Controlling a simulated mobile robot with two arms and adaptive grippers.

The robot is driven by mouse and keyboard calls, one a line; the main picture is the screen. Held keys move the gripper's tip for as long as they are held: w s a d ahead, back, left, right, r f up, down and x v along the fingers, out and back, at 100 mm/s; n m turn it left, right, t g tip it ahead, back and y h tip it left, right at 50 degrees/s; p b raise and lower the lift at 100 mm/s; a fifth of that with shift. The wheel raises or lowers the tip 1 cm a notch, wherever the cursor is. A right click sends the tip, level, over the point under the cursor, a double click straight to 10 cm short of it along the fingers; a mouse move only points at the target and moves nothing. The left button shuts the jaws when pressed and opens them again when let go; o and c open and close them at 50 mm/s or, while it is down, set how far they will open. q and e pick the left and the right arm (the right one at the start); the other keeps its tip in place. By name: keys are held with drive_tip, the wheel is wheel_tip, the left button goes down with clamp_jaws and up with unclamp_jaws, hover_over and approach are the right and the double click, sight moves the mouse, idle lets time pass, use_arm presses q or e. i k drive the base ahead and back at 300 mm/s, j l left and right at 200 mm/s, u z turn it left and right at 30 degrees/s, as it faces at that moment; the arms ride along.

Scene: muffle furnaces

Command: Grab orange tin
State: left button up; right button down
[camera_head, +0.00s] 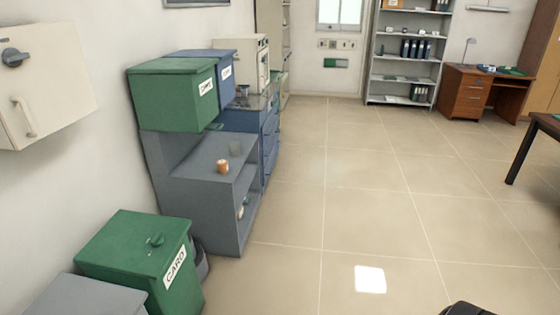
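A small orange tin (222,166) stands on the top of the grey cabinet (196,160), near its front edge. A greyish cylindrical thing (235,147) stands just behind it.
A green bin (170,95) and a blue bin (222,72) stand above the cabinet's back. A green bin labelled CARD (150,262) stands nearer, at lower left. A shelf unit (405,70) and a desk (475,95) stand at the far wall. The tiled floor (340,190) is clear.

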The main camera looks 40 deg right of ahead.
sight(222, 166)
drive_tip(key=z, duration=0.85)
drive_tip(key=i+l, duration=0.2)
drive_tip(key=i, duration=0.95)
drive_tip(key=i+l+z, duration=0.1)
drive_tip(key=i, duration=1.1)
drive_tip(key=i+l, duration=0.15)
drive_tip(key=i, duration=1)
